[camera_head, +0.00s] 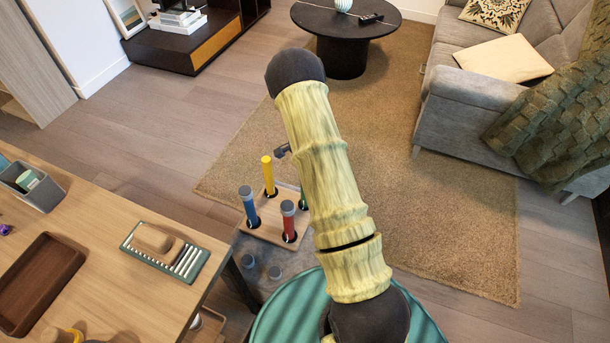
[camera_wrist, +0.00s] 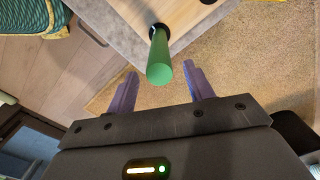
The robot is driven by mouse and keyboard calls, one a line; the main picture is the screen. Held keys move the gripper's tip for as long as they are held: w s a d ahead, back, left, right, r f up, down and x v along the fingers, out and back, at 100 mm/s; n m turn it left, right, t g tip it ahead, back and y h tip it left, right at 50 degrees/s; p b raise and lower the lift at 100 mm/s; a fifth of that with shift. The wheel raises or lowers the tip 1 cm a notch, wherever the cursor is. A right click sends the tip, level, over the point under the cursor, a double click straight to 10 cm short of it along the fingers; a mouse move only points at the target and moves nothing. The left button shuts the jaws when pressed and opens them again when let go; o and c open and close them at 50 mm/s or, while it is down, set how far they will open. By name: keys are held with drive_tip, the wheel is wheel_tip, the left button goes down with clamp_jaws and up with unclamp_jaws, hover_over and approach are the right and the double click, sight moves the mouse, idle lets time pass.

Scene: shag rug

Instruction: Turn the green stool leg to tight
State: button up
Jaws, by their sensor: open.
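The green leg (camera_wrist: 159,62) stands up from a wooden stool seat (camera_wrist: 190,15) in the wrist view. My gripper (camera_wrist: 160,82) is open, with one purple finger on each side of the leg's free end and a gap on both sides. In the head view the stool seat (camera_head: 262,225) holds a blue leg (camera_head: 249,207), a yellow leg (camera_head: 268,176) and a red leg (camera_head: 288,220). Only a sliver of the green leg (camera_head: 304,200) shows there, beside my arm, which hides the rest. My gripper is mostly hidden behind the arm in the head view.
The stool seat rests on a grey surface (camera_head: 277,268) beside a wooden table (camera_head: 110,240). On the table are a brown tray (camera_head: 38,282), a grey bin (camera_head: 34,185) and a green-edged rack (camera_head: 170,262). A rug (camera_head: 440,200) and a grey sofa (camera_head: 465,100) lie beyond.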

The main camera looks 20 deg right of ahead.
wheel_tip(320, 180, up, 12)
drive_tip(key=p, duration=0.1)
drive_tip(key=shift+f, duration=0.2)
idle(0.3)
drive_tip(key=s+a+r+n+t, duration=0.1)
drive_tip(key=s+a+r+n, duration=0.55)
drive_tip(key=s, duration=0.45)
drive_tip(key=s+a+r+n+t, duration=0.2)
drive_tip(key=s+a+r+n, duration=0.3)
drive_tip(key=s+r+n, duration=0.45)
wheel_tip(320, 180, up, 14)
drive_tip(key=s+m+p, duration=0.1)
drive_tip(key=p, duration=1.5)
drive_tip(key=shift+s+r+p, duration=0.15)
drive_tip(key=shift+s+p, duration=0.2)
